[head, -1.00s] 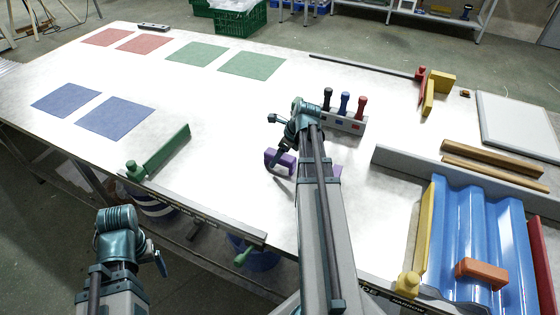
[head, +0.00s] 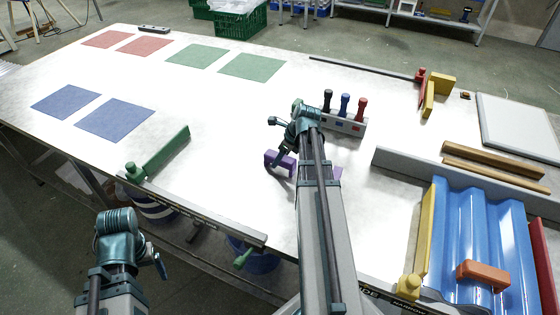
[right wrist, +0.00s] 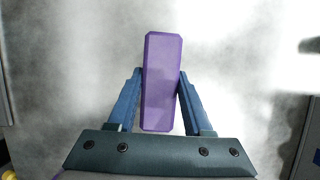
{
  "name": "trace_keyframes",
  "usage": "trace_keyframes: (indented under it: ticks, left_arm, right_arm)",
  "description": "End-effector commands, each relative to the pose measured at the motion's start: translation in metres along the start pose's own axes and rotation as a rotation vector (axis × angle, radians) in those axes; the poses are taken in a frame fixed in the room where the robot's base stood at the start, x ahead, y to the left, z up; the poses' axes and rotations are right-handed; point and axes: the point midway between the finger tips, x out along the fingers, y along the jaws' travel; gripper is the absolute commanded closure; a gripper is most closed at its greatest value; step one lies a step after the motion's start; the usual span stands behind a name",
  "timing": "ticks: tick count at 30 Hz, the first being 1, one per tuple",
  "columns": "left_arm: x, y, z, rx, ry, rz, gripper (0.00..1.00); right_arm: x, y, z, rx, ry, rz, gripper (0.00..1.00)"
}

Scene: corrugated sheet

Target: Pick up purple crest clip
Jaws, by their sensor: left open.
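A purple crest clip (right wrist: 162,85) lies in the middle of the right wrist view, lengthwise between the two blue fingers. My right gripper (right wrist: 162,72) has a fingertip against each side of it, with no gap seen at the tips. In the head view, a purple block (head: 272,158) shows left of my right gripper (head: 286,163) on the table, and more purple (head: 336,172) shows right of the arm; the arm hides what lies between. My left gripper (head: 161,265) is open and empty, off the table's front edge.
A holder (head: 342,124) with black, blue and red-handled tools stands just behind my right gripper. A blue corrugated sheet (head: 482,235) with an orange block (head: 483,273) lies at right. A green bar (head: 165,153) stands at the front left. The table's middle left is clear.

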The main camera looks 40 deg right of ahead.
Motion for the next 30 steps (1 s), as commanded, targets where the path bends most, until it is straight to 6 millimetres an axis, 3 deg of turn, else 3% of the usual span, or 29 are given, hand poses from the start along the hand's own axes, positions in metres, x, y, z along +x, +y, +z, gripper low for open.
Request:
trace_keyframes:
  ticks: [1, 8, 20, 30]
  left_arm:
    - [0.0, 0.0, 0.0, 0.0, 0.0, 0.0, 0.16]
    - [0.0, 0.0, 0.0, 0.0, 0.0, 0.0, 0.16]
    - [-0.004, 0.0, 0.0, 0.0, 0.0, 0.0, 0.16]
    - [-0.038, -0.004, 0.002, 0.0, 0.0, 0.0, 0.16]
  right_arm:
    - [0.0, 0.0, 0.0, 0.0, 0.0, 0.0, 0.6]
    - [0.0, 0.0, 0.0, 0.0, 0.0, 0.0, 1.0]
    - [-0.003, 0.0, 0.001, 0.0, 0.0, 0.0, 1.0]
    - [-0.035, 0.0, 0.015, 0.0, 0.0, 0.0, 1.0]
